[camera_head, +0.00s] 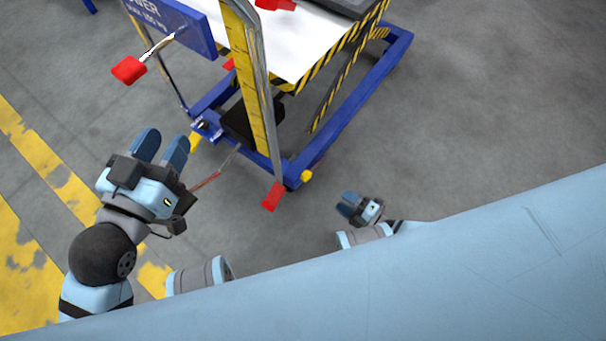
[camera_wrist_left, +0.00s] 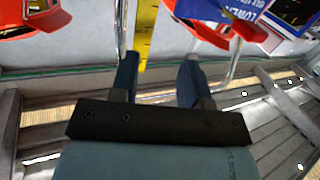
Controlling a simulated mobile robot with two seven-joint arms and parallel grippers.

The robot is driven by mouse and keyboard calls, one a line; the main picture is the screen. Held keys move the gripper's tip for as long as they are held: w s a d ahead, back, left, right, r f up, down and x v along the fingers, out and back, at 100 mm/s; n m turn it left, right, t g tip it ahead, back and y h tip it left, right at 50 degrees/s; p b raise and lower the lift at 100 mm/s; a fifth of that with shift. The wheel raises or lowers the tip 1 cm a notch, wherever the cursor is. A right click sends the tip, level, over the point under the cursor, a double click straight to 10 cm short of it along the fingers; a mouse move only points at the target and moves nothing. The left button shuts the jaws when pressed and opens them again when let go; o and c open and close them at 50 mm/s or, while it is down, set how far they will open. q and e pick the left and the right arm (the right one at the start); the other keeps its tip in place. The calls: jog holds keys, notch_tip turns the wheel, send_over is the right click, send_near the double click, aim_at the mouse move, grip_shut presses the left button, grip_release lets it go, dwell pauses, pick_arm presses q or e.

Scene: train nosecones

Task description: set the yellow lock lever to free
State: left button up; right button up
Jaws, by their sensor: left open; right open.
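A short yellow piece (camera_head: 195,141), which may be the lock lever, sits low at the left corner of the blue cart (camera_head: 350,110) in the head view. It is small, and I cannot tell its setting. A yellow knob (camera_head: 306,176) shows at the cart's near corner. My left gripper (camera_head: 164,138) is open and empty, a little left of the yellow piece in the picture. Its spread fingers also show in the left wrist view (camera_wrist_left: 157,75), with nothing held between them. My right gripper (camera_head: 345,204) is open and empty, low and right of the cart.
A yellow scale post (camera_head: 254,85) rises from the cart and shows in the left wrist view (camera_wrist_left: 146,35). Grey floor (camera_head: 480,100) is clear at right.

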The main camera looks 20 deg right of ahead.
aim_at(309, 178)
jog(key=b+x, duration=0.3)
jog(key=x, duration=1)
jog(key=shift+s+b, duration=0.1)
jog(key=shift+b, duration=0.3)
jog(key=shift+w+a, duration=0.3)
jog(key=shift+w, duration=0.05)
pick_arm(q)
jog(key=m, duration=0.1)
jog(key=w+a+m+t, duration=0.1)
jog(key=shift+w+r+m+h, duration=0.25)
jog(key=shift+w+m+h, duration=0.05)
jog(key=shift+m+h, duration=0.1)
pick_arm(e)
grip_shut()
pick_arm(q)
jog(key=shift+r, duration=0.1)
pick_arm(e)
jog(key=shift+r, duration=0.1)
